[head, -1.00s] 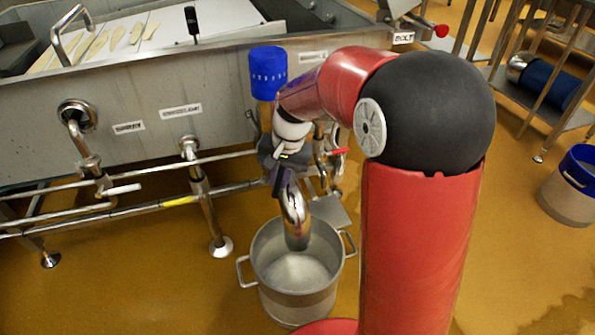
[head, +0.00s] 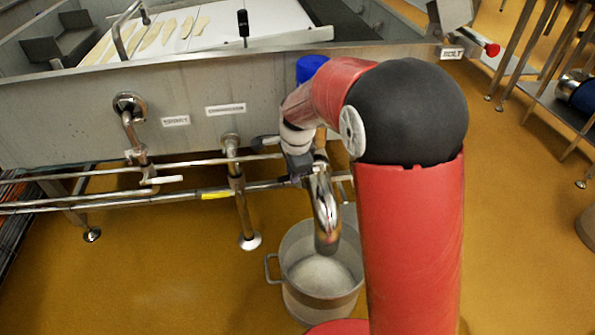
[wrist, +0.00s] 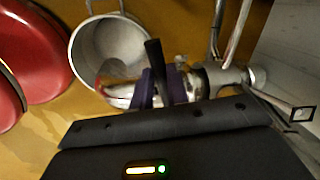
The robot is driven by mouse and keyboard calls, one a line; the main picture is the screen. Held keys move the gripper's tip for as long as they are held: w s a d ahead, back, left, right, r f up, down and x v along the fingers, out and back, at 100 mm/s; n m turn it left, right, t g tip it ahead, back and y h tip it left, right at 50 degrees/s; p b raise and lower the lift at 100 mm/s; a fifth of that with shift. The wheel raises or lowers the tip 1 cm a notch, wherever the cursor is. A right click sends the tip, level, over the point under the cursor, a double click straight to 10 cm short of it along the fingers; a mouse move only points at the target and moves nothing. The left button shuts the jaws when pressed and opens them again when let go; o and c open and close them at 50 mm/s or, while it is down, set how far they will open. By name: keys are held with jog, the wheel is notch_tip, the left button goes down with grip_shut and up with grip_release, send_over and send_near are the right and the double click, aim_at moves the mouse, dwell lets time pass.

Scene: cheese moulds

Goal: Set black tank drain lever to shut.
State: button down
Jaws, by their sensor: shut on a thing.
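The black drain lever (wrist: 153,52) stands up between the two purple fingertips of my gripper (wrist: 163,86) in the wrist view. My gripper is shut on it. There the lever lies across the line of the steel drain pipe (wrist: 205,82). The bent drain spout (head: 326,215) hangs below, over a steel pot (head: 288,297). My arm hides part of the valve, and my fingers are hard to make out in the head view.
The steel tank (head: 75,115) stands behind the drain. Another tap with a pale lever (head: 160,180) is at the left, above a long horizontal pipe (head: 110,204).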

jog(key=shift+w+a+m+h+p, duration=0.15)
jog(key=shift+w+m+p, duration=0.1)
jog(key=shift+w+m, duration=0.3)
jog(key=shift+w+a+m+h+p, duration=0.2)
jog(key=shift+w+m, duration=0.1)
jog(key=shift+m, duration=0.35)
jog(key=shift+r, duration=0.1)
jog(key=c, duration=1.4)
grip_release()
jog(key=shift+d, duration=0.1)
jog(key=shift+o, duration=0.2)
jog(key=r, duration=0.3)
jog(key=s+r, duration=0.1)
jog(key=r, duration=0.3)
jog(key=shift+s+r, duration=0.15)
jog(key=shift+s, duration=0.05)
jog(key=shift+d+r, duration=0.1)
